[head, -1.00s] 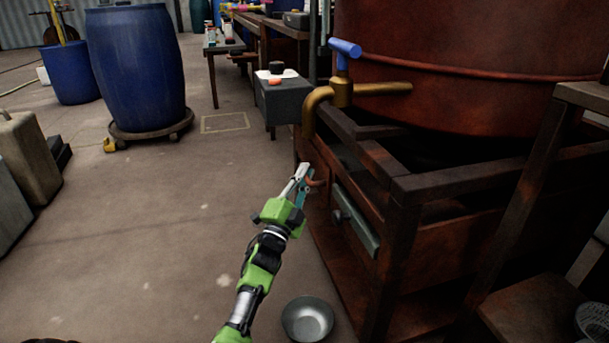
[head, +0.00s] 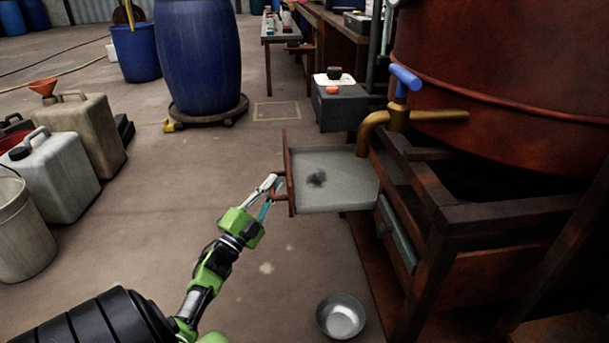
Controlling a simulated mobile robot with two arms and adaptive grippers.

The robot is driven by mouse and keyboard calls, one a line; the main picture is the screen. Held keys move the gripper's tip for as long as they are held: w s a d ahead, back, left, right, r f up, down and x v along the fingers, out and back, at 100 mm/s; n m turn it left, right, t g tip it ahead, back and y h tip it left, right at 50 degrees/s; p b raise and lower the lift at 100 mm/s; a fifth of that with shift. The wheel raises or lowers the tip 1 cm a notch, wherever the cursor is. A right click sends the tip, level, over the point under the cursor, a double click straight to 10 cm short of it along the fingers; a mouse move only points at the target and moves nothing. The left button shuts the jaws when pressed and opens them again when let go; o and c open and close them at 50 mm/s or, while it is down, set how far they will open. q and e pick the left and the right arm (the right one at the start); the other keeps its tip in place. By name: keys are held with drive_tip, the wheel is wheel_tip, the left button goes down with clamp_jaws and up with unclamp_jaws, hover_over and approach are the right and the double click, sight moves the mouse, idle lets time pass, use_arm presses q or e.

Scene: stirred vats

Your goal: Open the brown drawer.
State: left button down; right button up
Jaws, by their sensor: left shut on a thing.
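The brown drawer (head: 290,175) is pulled out to the left from the wooden frame under the red vat. Its brown front stands well clear of the frame, and its grey inside (head: 340,190) shows with a dark smudge on the bottom. My left gripper (head: 272,188) is shut on the drawer's brown handle (head: 279,197), at the outer side of the front. The gripper partly hides the handle. My right gripper is not in view.
A grey-fronted drawer (head: 398,235) with a dark knob sits shut in the frame, nearer me. A metal bowl (head: 341,316) stands on the floor below. The brass tap (head: 400,112) is above the open drawer. Jerrycans (head: 62,175) stand at left; floor between is clear.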

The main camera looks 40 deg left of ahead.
use_arm(q)
drive_tip(key=s+a, duration=0.4)
drive_tip(key=s, duration=0.1)
drive_tip(key=shift+s+a, duration=0.2)
drive_tip(key=shift+a, duration=0.1)
drive_tip(key=c, duration=2.4)
unclamp_jaws()
drive_tip(key=shift+o, duration=0.2)
drive_tip(key=shift+f, duration=0.1)
drive_tip(key=v, duration=1.2)
